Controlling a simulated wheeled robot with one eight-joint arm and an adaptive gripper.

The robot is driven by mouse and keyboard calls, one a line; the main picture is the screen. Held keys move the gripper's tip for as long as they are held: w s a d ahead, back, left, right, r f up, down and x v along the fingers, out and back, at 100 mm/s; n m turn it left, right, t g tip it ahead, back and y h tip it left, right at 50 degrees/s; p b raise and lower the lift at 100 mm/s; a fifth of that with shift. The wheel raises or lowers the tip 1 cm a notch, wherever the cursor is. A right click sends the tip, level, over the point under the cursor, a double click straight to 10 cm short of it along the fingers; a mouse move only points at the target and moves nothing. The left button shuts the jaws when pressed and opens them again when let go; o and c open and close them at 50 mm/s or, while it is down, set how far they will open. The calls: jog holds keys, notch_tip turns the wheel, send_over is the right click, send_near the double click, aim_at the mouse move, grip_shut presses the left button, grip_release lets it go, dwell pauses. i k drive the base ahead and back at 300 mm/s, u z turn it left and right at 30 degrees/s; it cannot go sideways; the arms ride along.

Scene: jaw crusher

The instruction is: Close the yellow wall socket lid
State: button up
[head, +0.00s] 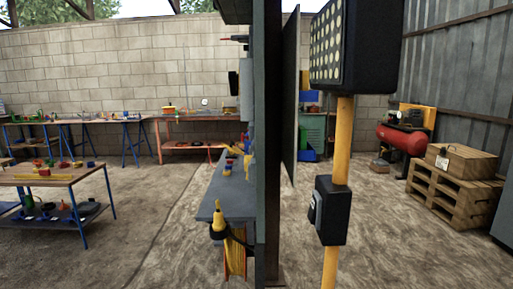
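I cannot make out a yellow wall socket lid in the head view. Small boxes hang on the left side of the dark upright panel above the workbench, but they are too small and too edge-on to identify. My gripper is not in view.
A dark upright panel (268,150) divides the view. A grey workbench (222,203) adjoins its left side. A yellow post (342,140) with black boxes stands close on the right. Tables, a red tank (401,140) and pallets (452,193) stand farther back. Dirt floor lies open between.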

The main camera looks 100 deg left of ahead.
aim_at(232, 147)
jog(key=u, duration=0.5)
jog(key=i, duration=0.1)
jog(key=u, duration=5.7)
